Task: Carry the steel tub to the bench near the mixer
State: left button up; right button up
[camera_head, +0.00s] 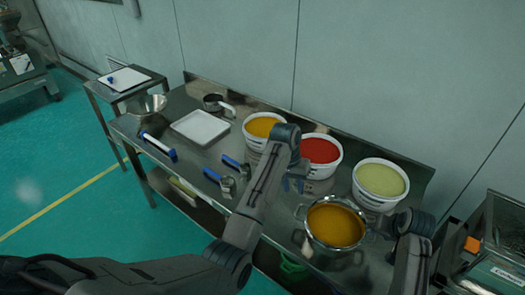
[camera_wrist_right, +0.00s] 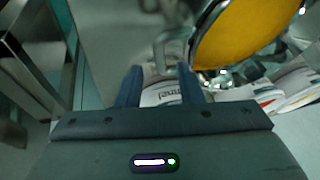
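The steel tub (camera_head: 310,230) holds an orange mass and stands near the front edge of the steel bench (camera_head: 275,210), with a loop handle on each side. My left gripper (camera_head: 293,184) points down above and behind the tub's left handle, apart from it; its two blue fingertips look spread and empty. My right gripper (camera_wrist_right: 161,85) is at the tub's right side. In the right wrist view its fingers are apart, with the tub's handle (camera_wrist_right: 163,45) just beyond the tips and the tub's rim (camera_wrist_right: 196,42) to the right. In the head view my right wrist hides its fingers.
White buckets of yellow-orange (camera_head: 262,125), red (camera_head: 320,150) and pale yellow (camera_head: 380,180) stuff stand behind the tub. A white tray (camera_head: 200,127), a steel bowl (camera_head: 148,105), a saucepan (camera_head: 214,103) and blue-handled tools (camera_head: 160,147) lie left. A machine (camera_head: 490,255) stands right.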

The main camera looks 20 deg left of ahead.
jog(key=v, duration=0.6)
jog(key=shift+s+r, duration=0.2)
jog(key=shift+r, duration=0.1)
jog(key=shift+d, duration=0.1)
